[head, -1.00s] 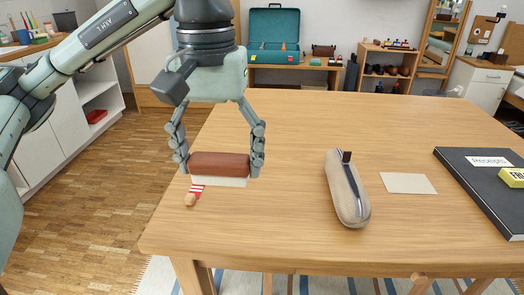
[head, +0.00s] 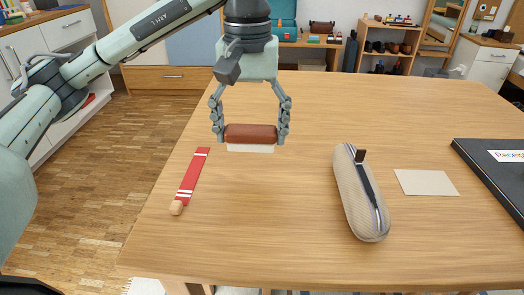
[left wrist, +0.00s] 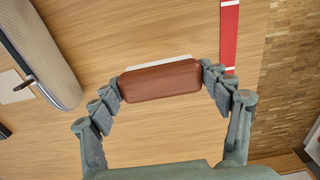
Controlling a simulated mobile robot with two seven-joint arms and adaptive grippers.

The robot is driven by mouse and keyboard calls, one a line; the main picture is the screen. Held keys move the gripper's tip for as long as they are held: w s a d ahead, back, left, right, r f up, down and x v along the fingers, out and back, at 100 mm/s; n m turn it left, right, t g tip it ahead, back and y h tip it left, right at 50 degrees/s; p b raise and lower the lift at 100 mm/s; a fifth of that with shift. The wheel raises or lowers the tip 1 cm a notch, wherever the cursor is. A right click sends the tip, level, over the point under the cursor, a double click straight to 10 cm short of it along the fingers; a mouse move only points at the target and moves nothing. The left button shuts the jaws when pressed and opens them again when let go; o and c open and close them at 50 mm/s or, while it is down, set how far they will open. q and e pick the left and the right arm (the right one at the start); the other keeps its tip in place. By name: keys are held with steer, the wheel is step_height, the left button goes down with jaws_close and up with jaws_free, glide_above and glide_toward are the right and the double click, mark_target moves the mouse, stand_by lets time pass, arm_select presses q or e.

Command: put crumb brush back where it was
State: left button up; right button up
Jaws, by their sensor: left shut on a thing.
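The crumb brush (head: 250,134) has a reddish-brown back and a pale strip of bristles along its lower edge. My left gripper (head: 250,136) is shut on its two ends, bristles down. It appears to be held above or close to the wooden table; I cannot tell the exact gap. In the left wrist view the brush (left wrist: 160,82) lies between the two fingers, with a white edge showing on its far side. My right gripper is not in view.
A red striped strip with a wooden end (head: 188,184) lies left of the brush near the table's (head: 290,240) left edge. A beige zip case (head: 360,195), a blank card (head: 427,182) and a dark book (head: 490,165) lie to the right. The table behind the brush is clear.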

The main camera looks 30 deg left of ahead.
mark_target(262, 164)
arm_select(q)
steer(key=w+f, duration=0.2)
steer(key=w, duration=0.1)
steer(key=shift+w+d, duration=0.1)
steer(key=shift+d, duration=0.1)
step_height(262, 164, down, 4)
steer(key=shift+f, duration=0.1)
steer(key=o, duration=1.1)
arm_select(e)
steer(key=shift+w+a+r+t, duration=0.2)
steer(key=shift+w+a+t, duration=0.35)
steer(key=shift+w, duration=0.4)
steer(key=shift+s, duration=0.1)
